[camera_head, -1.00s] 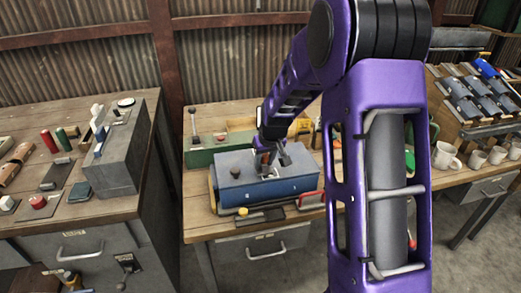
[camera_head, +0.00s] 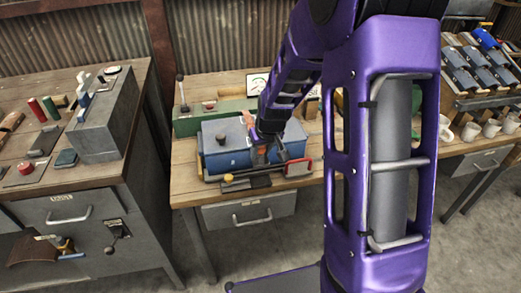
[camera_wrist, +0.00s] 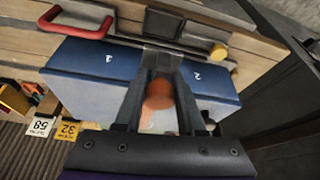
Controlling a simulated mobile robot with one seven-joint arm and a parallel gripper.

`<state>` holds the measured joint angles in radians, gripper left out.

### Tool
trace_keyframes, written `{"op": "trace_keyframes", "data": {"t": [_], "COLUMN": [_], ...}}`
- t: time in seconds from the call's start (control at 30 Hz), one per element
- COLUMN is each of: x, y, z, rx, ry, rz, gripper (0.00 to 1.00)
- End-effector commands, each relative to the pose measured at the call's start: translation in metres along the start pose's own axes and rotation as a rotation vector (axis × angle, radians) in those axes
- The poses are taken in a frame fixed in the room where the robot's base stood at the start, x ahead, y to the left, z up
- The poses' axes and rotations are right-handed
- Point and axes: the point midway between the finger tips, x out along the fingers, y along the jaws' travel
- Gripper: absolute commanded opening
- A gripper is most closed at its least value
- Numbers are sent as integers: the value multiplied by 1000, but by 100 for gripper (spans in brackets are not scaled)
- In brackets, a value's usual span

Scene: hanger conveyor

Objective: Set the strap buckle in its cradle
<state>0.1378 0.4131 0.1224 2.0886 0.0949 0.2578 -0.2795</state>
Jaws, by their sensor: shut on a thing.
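My gripper (camera_wrist: 160,62) is shut on a small grey piece (camera_wrist: 162,52), which I take to be the strap buckle. In the wrist view it is at the front face of the blue box (camera_wrist: 85,62), between the marks 1 and 2. A blurred orange rounded part (camera_wrist: 159,95) shows between the fingers; I cannot tell if it belongs to the buckle. In the head view my gripper (camera_head: 260,155) is at the box's front edge, its tips partly hidden. A dark metal fixture (camera_wrist: 163,22) lies in front of the box; I cannot tell whether it is the cradle.
A red handle (camera_head: 298,168) stands by the box's front right corner, and a yellow knob (camera_head: 228,178) sits at the fixture's left end. A green case (camera_head: 190,124) is behind the box. A cluttered bench stands left; mugs (camera_head: 470,131) stand right.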

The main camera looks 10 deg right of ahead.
Motion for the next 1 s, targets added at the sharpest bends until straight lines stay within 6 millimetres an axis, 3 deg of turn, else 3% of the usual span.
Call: {"op": "trace_keyframes", "data": {"t": [0.6,1.0], "x": [56,60], "y": [0,0], "z": [23,24], "rx": [0,0], "ry": [1,1], "rz": [0,0], "gripper": [0,0]}}
